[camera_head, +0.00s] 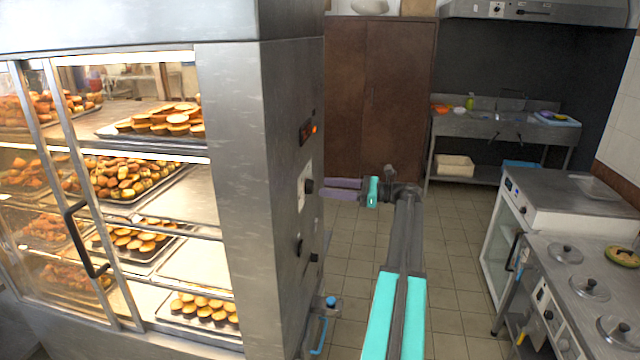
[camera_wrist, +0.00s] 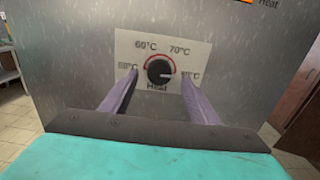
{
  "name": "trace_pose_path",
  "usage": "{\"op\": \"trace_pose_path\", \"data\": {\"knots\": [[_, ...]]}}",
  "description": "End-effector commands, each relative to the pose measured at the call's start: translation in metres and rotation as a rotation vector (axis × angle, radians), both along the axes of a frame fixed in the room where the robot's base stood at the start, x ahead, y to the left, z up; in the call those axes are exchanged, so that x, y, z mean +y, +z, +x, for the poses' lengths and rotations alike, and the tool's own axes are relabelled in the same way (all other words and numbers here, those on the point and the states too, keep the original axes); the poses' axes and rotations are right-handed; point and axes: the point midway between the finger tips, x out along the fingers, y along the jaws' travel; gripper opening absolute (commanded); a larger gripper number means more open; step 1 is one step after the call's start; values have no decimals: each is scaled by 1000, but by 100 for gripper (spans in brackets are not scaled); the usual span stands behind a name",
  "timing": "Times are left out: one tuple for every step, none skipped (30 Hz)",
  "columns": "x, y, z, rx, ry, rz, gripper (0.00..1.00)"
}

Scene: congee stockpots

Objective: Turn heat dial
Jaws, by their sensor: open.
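The heat dial (camera_wrist: 160,70) is a round black knob on a white plate (camera_wrist: 190,46) marked with temperatures and "Heat" in the wrist view. A red arc runs around its top, and its light pointer mark points right. The dial (camera_head: 309,186) also shows on the side of the steel warming cabinet in the head view. My gripper (camera_wrist: 159,82) is open, with one purple finger on each side of the dial in the picture. In the head view my gripper (camera_head: 326,189) reaches left to the cabinet side at the dial. I cannot tell whether the fingers touch the knob.
The steel cabinet (camera_head: 235,200) holds several trays of pastries behind glass. A small display (camera_head: 307,131) sits above the dial, and another black knob (camera_head: 299,247) sits below it. A counter with lidded pots (camera_head: 565,253) stands at right. Tiled floor (camera_head: 455,260) lies open between.

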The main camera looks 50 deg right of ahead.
Motion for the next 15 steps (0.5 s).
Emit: {"op": "trace_pose_path", "data": {"knots": [[5,2,7,0,2,0,55],[8,2,11,0,2,0,55],[10,2,15,0,2,0,55],[12,2,18,0,2,0,55],[13,2,21,0,1,0,55],[15,1,24,1,1,1,55],[17,1,27,1,1,1,55],[18,1,29,1,1,1,55],[20,1,31,1,1,1,55],[21,1,33,1,1,1,55],[21,0,34,1,1,1,55],[22,0,35,1,0,1,55],[22,0,36,1,0,1,55],[22,0,36,0,0,0,55],[23,0,36,0,-1,0,55]]}}
